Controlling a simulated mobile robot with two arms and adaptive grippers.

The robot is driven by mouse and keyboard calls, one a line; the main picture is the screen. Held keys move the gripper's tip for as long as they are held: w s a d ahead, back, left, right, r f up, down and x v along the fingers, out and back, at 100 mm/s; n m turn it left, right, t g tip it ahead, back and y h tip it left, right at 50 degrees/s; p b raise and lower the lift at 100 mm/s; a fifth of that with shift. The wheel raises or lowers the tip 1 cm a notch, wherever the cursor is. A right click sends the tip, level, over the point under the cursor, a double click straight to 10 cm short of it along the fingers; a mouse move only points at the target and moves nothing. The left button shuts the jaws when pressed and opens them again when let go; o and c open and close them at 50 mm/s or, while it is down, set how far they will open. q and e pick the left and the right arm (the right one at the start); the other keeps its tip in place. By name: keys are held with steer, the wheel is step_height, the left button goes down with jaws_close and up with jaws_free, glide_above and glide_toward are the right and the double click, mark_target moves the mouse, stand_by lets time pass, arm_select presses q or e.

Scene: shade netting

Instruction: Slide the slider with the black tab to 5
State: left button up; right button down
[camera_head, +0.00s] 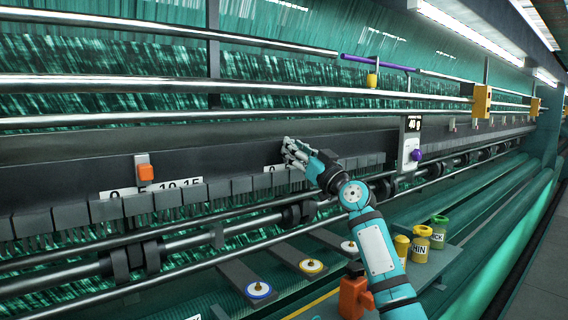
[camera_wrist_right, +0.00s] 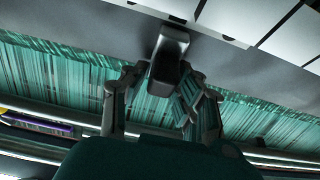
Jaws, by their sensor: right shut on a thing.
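My right gripper (camera_head: 292,152) is at the machine's long dark rail, at a white scale (camera_head: 272,168) on which only a 0 shows; my gripper covers the rest. In the right wrist view, the black tab (camera_wrist_right: 168,55) sits between the two fingers of this gripper (camera_wrist_right: 160,78), which are shut on it. In the head view my gripper hides the tab, so its exact mark on the scale cannot be read. My left gripper is not in view.
Another slider with an orange tab (camera_head: 146,172) stands on a scale (camera_head: 165,186) to the left, near 5. A grey box reading 40 g with a purple knob (camera_head: 416,155) is to the right. Yellow (camera_head: 420,243) and green (camera_head: 439,233) jars stand below right, near my forearm.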

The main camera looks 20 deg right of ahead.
steer(key=shift+w+d, duration=0.1)
steer(key=shift+d, duration=0.1)
steer(key=c, duration=1.1)
jaws_free()
steer(key=shift+a, duration=0.1)
steer(key=shift+f, duration=0.1)
steer(key=v, duration=1.2)
